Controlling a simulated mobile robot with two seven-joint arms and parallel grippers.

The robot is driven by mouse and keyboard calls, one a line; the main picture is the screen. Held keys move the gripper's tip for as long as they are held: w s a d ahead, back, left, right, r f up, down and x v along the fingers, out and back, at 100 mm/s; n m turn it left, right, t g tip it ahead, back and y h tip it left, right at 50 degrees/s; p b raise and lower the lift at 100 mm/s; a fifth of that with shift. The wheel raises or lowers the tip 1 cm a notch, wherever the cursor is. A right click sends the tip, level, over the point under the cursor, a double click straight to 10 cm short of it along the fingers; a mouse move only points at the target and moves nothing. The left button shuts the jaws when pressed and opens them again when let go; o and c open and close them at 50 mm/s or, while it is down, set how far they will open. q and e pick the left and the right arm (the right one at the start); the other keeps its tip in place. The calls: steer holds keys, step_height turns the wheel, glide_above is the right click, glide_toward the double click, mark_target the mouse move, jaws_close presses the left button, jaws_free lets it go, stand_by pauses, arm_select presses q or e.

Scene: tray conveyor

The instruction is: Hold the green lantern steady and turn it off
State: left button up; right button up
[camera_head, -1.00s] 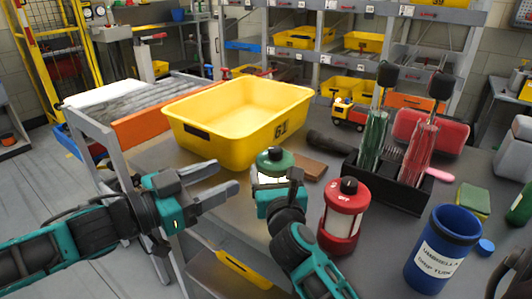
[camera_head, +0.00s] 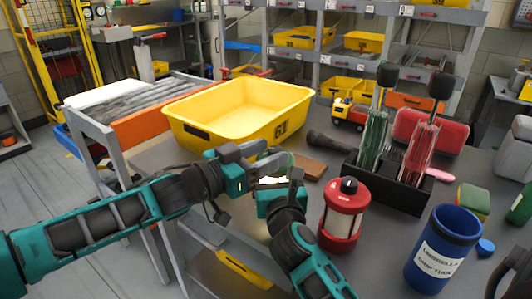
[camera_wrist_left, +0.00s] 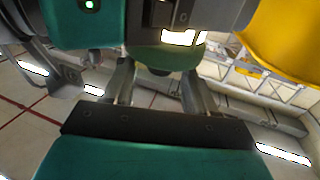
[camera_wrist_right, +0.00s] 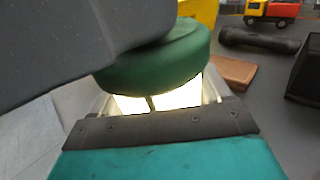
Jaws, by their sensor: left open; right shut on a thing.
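The green lantern (camera_head: 286,157) stands on the table, mostly hidden in the head view by my grippers. Its body glows white. In the right wrist view its green cap (camera_wrist_right: 155,62) sits above the lit body, which is between the fingers of my right gripper (camera_wrist_right: 158,100), shut on it. In the left wrist view the cap (camera_wrist_left: 170,57) shows just beyond the open fingers.
A red lantern (camera_head: 343,215) stands close on the right. The yellow bin (camera_head: 245,150) is just behind my left gripper. A blue umbrella-drip cup (camera_head: 440,255), a black holder (camera_head: 405,196) with umbrellas, a flashlight (camera_head: 328,141) and a brown block (camera_head: 308,166) are also on the table.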

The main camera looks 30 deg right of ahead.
arm_select(q)
steer(key=shift+d, duration=0.2)
jaws_close()
steer(key=shift+s+d+n+t+y, duration=0.15)
steer(key=shift+s+n+t, duration=0.1)
steer(key=shift+n+t, duration=0.45)
steer(key=shift+s+d+n+t+y, duration=0.15)
steer(key=shift+s+n+t, duration=0.2)
steer(key=shift+t, duration=0.65)
steer(key=shift+s+r+n+t+y, duration=0.15)
steer(key=shift+n+t+y, duration=0.15)
steer(key=shift+n+t, duration=0.55)
steer(key=shift+t, duration=0.45)
steer(key=shift+n+t+y, duration=0.3)
steer(key=shift+y, duration=0.1)
steer(key=shift+w+a, duration=0.1)
steer(key=shift+w, duration=0.1)
